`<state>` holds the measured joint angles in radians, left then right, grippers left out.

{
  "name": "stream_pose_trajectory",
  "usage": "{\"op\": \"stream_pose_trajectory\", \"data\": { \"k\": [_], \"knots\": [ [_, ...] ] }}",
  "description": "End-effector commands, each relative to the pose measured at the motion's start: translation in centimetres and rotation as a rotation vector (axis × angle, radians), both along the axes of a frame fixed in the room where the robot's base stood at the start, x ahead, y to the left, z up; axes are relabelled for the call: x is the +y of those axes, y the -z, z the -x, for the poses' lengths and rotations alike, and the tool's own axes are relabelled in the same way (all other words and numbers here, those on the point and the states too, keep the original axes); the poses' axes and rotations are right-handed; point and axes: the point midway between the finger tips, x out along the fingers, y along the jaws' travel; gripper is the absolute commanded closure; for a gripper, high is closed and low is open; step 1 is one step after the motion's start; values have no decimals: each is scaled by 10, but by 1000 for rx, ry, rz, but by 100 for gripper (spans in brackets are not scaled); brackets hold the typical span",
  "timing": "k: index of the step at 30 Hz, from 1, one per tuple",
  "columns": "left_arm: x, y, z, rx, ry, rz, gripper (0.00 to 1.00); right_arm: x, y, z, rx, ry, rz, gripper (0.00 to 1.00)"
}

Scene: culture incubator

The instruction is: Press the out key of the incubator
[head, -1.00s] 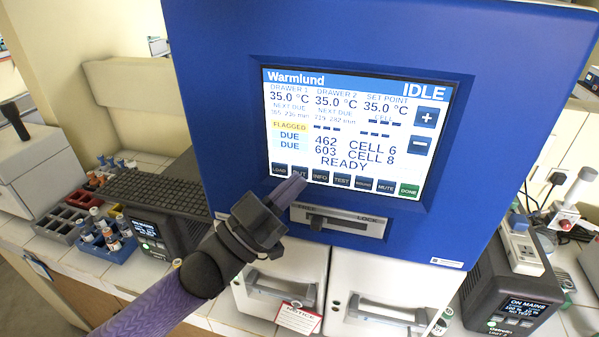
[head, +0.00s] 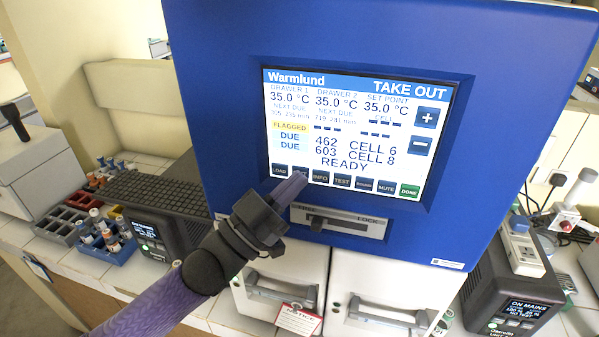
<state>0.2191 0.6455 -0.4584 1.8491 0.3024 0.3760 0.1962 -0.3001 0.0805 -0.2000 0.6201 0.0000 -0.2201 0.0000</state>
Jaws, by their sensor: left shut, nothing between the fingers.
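The blue incubator (head: 220,120) fills the middle of the head view. Its screen (head: 390,155) reads "Warmlund" and "TAKE OUT", with cells 6 and 8 listed as due and "READY" below. A row of keys runs along the screen's bottom. The out key (head: 299,171) is second from the left, between LOAD and INFO, and is mostly hidden behind my fingertips. My left gripper (head: 296,183) is shut and empty, its tips at the out key, apparently touching it. My right gripper is not in view.
A FREE/LOCK slider (head: 340,222) sits just below the screen, close to my left gripper. Two white drawers (head: 383,285) with handles are under it. A tube rack (head: 107,240) and a keyboard (head: 155,190) stand at left, a dark power unit (head: 512,290) at right.

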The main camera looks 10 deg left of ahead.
Motion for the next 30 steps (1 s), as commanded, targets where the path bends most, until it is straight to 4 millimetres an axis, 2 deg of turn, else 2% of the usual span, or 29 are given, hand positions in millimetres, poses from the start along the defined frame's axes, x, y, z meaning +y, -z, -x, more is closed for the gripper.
{"op": "stream_pose_trajectory", "data": {
  "k": [5,13,22,30],
  "knots": [
    [0,0,1,1,0,-1,100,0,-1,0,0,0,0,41],
    [1,-1,14,1,0,-1,100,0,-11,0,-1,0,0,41],
    [1,0,16,1,0,-1,100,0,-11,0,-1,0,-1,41],
    [2,-2,42,3,1,0,100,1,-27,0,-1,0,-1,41]
  ]
}}
